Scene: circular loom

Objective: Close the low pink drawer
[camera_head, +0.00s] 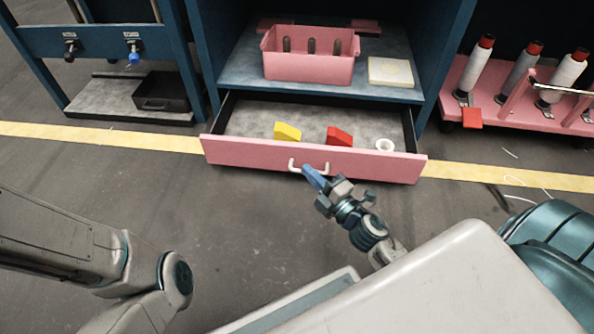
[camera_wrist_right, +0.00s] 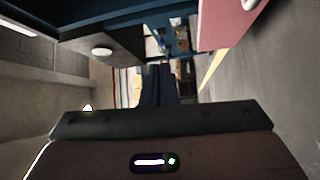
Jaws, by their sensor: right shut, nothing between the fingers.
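The low pink drawer (camera_head: 240,152) stands pulled out of the dark blue cabinet, its pink front toward me. A yellow block (camera_head: 287,132), a red block (camera_head: 340,136) and a white ring (camera_head: 385,145) lie in it. A pale handle (camera_head: 294,166) sits mid-front. My right gripper (camera_head: 313,177) is shut and empty, its blue fingers at the handle's right end; I cannot tell whether they touch. The right wrist view shows the dark fingers (camera_wrist_right: 157,84) together, with the pink drawer front (camera_wrist_right: 220,24) at upper right. My left gripper is out of view.
A pink bin (camera_head: 308,68) with dark pegs and a pale square block (camera_head: 391,72) stand on the shelf above the drawer. A pink rack with spools (camera_head: 477,65) stands at right. A black tray (camera_head: 163,91) is at left. The floor before the drawer is clear.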

